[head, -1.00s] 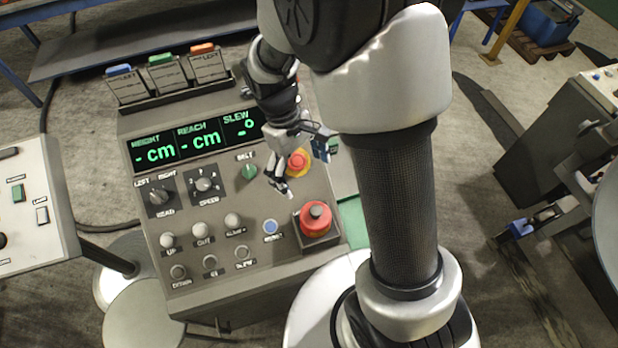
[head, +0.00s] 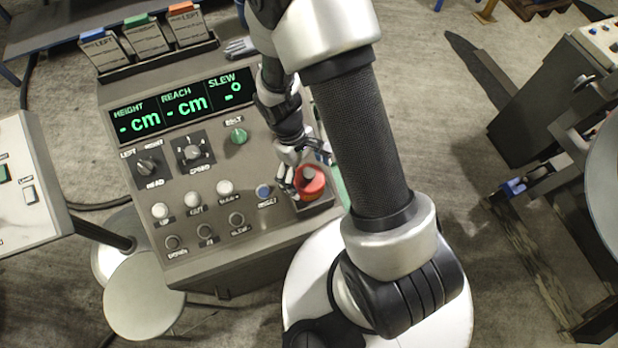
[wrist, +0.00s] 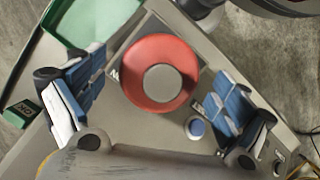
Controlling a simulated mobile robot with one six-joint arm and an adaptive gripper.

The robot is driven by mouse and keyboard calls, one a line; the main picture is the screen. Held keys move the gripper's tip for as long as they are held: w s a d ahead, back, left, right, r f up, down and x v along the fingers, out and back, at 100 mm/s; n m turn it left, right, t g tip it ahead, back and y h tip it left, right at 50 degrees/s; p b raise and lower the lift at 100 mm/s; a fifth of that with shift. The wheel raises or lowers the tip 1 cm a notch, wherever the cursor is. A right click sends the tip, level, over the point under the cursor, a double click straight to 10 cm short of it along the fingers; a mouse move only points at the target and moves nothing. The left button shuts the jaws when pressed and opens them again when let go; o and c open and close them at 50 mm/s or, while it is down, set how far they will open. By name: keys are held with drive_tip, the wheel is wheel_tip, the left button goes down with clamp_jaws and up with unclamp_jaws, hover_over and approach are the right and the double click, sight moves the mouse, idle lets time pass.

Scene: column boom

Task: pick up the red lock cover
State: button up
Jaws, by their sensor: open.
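The red lock cover (head: 311,180) is a round red piece with a grey centre, on a dark square base at the console's near right corner. In the wrist view the red lock cover (wrist: 159,74) lies between and beyond the two blue-padded fingers. My gripper (head: 306,170) is above and close around it in the head view, partly hiding its left side. In the wrist view my gripper (wrist: 155,95) is open, one finger on each side, with space between each pad and the cover. I cannot tell whether the fingertips are level with it.
The console (head: 225,255) holds the blue reset button (head: 264,191), white and dark knobs, a green belt knob (head: 239,136) and a lit display (head: 175,110). The blue button sits close to the right finger in the wrist view. A green tray (wrist: 92,28) lies beside the console.

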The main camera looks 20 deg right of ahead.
drive_tip(key=shift+x, duration=0.95)
drive_tip(key=shift+c, duration=0.2)
drive_tip(key=c, duration=1.2)
